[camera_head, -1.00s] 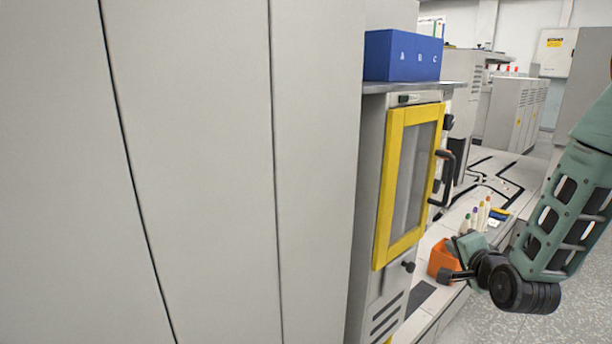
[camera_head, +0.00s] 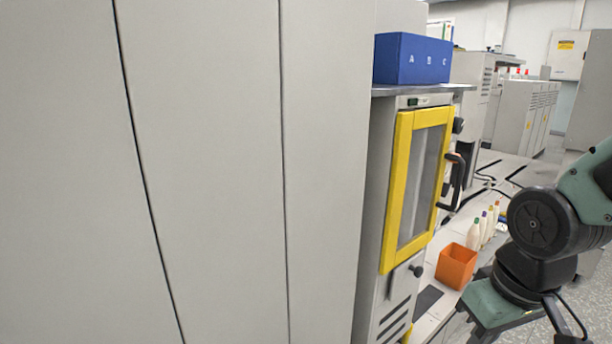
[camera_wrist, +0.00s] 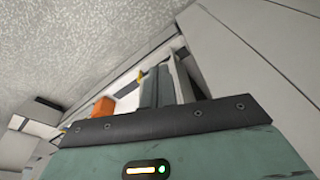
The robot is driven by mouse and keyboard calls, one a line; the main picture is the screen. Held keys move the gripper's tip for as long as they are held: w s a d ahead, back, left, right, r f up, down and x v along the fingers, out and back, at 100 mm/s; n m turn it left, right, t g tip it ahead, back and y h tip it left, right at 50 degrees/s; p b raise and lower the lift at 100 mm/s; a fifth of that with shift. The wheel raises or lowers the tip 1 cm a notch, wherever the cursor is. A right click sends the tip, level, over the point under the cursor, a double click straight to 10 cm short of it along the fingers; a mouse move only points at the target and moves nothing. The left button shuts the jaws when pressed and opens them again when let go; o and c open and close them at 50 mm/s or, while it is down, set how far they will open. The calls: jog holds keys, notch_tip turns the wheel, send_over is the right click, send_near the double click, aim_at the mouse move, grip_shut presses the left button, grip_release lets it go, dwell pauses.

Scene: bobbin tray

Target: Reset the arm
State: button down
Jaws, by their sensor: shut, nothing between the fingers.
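My arm (camera_head: 548,225) shows at the right edge of the head view, folded, with its dark round joint in front of the walkway and a teal block below. My gripper (camera_wrist: 157,78) shows in the wrist view beyond the teal housing and dark screwed plate. Its grey-green fingers are together with nothing between them. I cannot make out the fingers in the head view.
Tall grey panels fill the left. A yellow-framed cabinet door (camera_head: 397,190) with a black handle stands beside the arm, a blue A B C box (camera_head: 412,58) above. An orange bin (camera_head: 456,266) and several bottles (camera_head: 474,232) sit low, near my arm.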

jog(key=s+a+r+n+g, duration=0.1)
jog(key=s+a+n, duration=0.4)
jog(key=s+a, duration=0.5)
notch_tip(320, 180, up, 19)
jog(key=p, duration=1.9)
notch_tip(320, 180, down, 18)
jog(key=b, duration=1.8)
jog(key=shift+g, duration=0.3)
dwell(1.4)
